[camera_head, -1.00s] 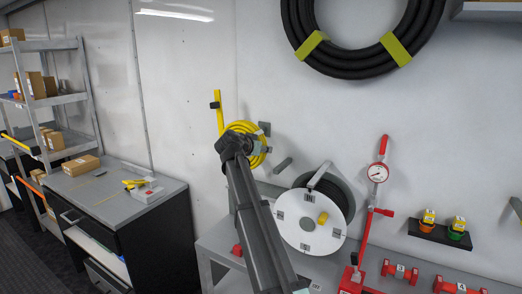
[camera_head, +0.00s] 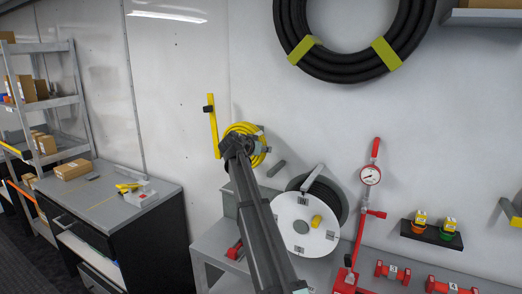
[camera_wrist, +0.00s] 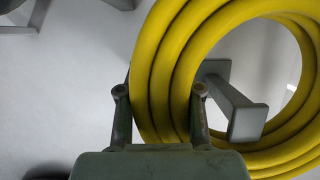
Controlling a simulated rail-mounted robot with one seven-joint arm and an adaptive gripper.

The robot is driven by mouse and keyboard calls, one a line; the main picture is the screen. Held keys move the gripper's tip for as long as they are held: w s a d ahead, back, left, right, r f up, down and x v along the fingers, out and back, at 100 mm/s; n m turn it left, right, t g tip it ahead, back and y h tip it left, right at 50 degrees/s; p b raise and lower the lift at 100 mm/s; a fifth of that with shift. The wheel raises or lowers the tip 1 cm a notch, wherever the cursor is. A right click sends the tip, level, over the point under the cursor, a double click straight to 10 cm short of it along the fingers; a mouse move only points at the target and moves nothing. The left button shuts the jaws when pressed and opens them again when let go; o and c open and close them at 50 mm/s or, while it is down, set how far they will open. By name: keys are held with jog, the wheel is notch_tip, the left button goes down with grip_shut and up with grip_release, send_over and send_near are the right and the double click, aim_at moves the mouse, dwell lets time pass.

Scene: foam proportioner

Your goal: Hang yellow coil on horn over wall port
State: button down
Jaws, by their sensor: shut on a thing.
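The yellow coil (camera_head: 257,157) is up by the white wall, left of the hose reel. In the wrist view its thick loops (camera_wrist: 163,60) fill the middle and right. My gripper (camera_wrist: 160,92) is shut on the left side of the coil, one finger on each side of the strands. It also shows in the head view (camera_head: 236,143), in front of the coil. A grey horn (camera_wrist: 238,108) with a flat end plate shows inside the coil's opening. Whether the coil rests on it I cannot tell. I cannot make out the wall port.
A grey peg (camera_head: 277,168) sticks out below right of the coil. A yellow bar (camera_head: 213,125) is on the wall to the left. The white hose reel (camera_head: 304,226) and red gauge stand (camera_head: 370,177) are to the right. A dark cabinet (camera_head: 135,225) stands at left.

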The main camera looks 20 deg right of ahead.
jog(key=shift+b+x, duration=0.7)
jog(key=shift+x, duration=2.1)
jog(key=shift+w, duration=0.1)
jog(key=c, duration=0.7)
grip_release()
